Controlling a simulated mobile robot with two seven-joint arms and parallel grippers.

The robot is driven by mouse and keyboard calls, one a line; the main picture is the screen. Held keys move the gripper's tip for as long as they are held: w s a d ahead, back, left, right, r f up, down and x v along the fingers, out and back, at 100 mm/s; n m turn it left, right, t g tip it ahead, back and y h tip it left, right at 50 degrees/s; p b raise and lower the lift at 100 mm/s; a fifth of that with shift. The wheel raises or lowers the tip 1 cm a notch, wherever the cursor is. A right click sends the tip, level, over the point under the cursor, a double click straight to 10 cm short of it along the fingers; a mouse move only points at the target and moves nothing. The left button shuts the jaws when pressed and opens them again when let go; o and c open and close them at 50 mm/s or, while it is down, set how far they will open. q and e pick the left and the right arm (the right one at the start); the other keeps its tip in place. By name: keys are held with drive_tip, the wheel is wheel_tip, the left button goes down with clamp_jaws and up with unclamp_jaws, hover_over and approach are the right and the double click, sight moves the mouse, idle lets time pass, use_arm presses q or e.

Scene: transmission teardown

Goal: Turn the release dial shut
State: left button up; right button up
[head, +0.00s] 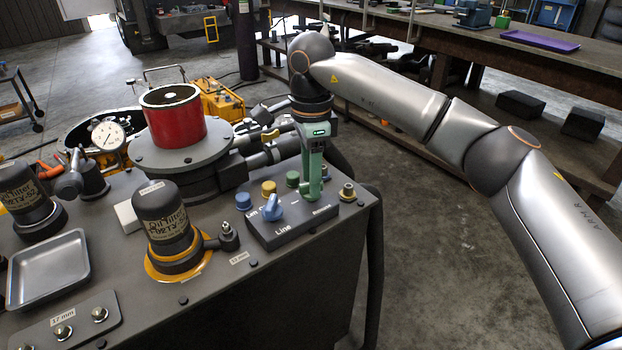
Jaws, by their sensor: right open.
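A dark control box (290,229) sits on the bench corner, with a blue dial (273,208) above the label "Line". A second label at the box's right end looks like "Release", but it is small. My right gripper (313,188), green and pointing down, is over that right end. Its fingertips are right at the box top, and they hide most of whatever dial is there. I cannot tell how that dial is turned or whether the fingers touch it. The right gripper is open. My left gripper is not in view.
Blue (243,201), yellow (268,188) and green (292,179) caps stand behind the box, with a brass fitting (347,192) at its right. A black oil filter (164,222) and a red cylinder (174,116) stand to the left. A metal tray (48,272) lies farther left.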

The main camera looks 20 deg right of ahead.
drive_tip(key=shift+f, duration=0.25)
clamp_jaws()
idle(0.5)
